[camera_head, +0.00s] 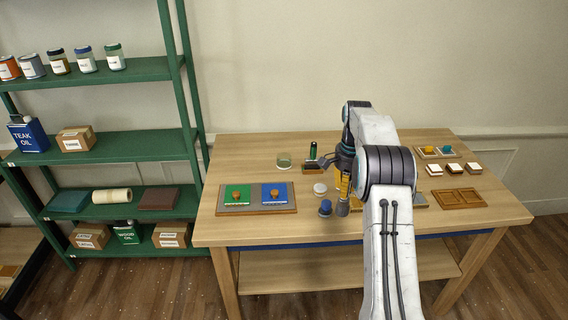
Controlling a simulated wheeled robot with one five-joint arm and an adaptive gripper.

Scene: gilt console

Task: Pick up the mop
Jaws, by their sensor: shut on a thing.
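My gripper (335,184) is over the middle of the wooden table (225,228), seen from behind my own arm. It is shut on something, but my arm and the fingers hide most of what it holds. A small yellow piece (345,186) shows at the fingers; I cannot tell whether it is part of the held thing. I cannot clearly make out a mop in this view. A small dark blue item (325,208) stands just left of the lower finger, near the table's front.
A tray with a green panel (236,195) and a blue panel (277,193) lies left of my gripper. A white round item (320,188) and a glass jar (284,160) are close by. White-topped blocks (453,168) and a wooden tray (458,198) are right. Green shelves (140,145) stand left.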

